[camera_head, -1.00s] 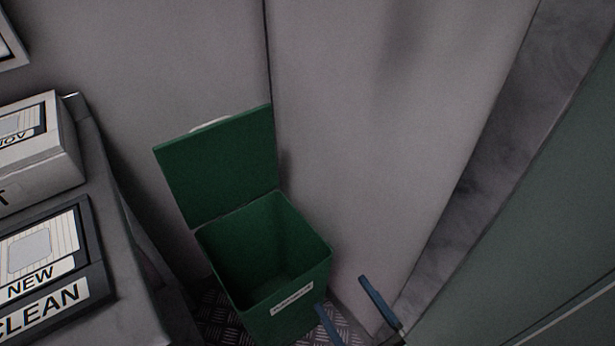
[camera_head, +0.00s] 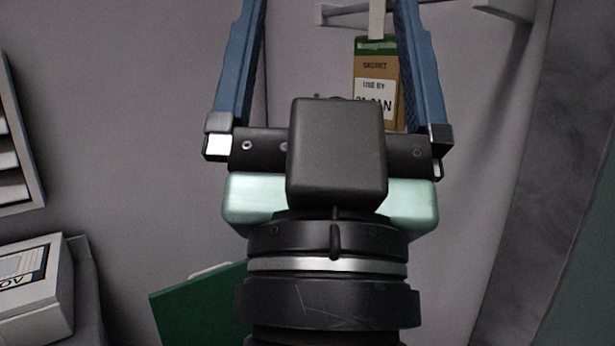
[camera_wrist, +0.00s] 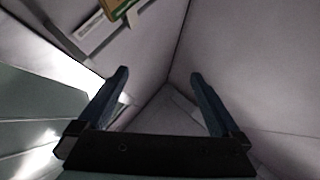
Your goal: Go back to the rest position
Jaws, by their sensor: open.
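My gripper (camera_head: 325,20) is raised in front of the head camera, with its two blue fingers spread wide apart. In the wrist view my gripper (camera_wrist: 160,80) is also open, with only bare grey wall surfaces between the fingers. It holds nothing that I can see. The tips of the fingers are cut off by the top edge of the head view.
A brown and green sachet (camera_head: 376,85) hangs on the wall behind the fingers. It is partly hidden. The green bin's raised lid (camera_head: 205,308) shows low behind my arm. A white box (camera_head: 35,285) stands at the left. Grey walls surround the gripper.

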